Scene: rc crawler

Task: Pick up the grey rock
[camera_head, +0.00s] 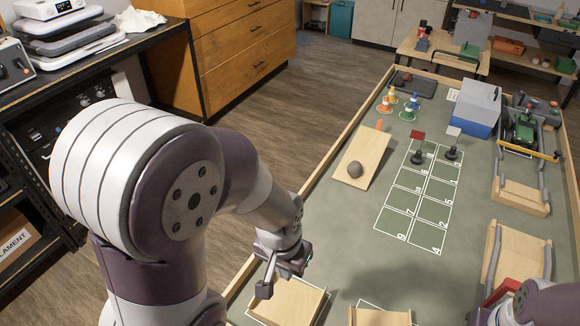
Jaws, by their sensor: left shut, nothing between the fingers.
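A grey-brown rock (354,169) rests on a pale wooden board (374,152) on the left part of the green-topped table. My left gripper (279,279) is low over the table's near left edge, beside a wooden piece. It is shut and empty, well apart from the rock, which lies farther back and to the right. Part of my right arm (532,305) shows at the bottom right corner, but its gripper does not show.
The table (325,228) has a raised wooden rim. A white numbered grid (416,205) with dark pegs lies right of the board. Small coloured cones (407,115) stand behind the rock. A blue-and-white box (475,112) and a green crawler (523,130) stand at the back right.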

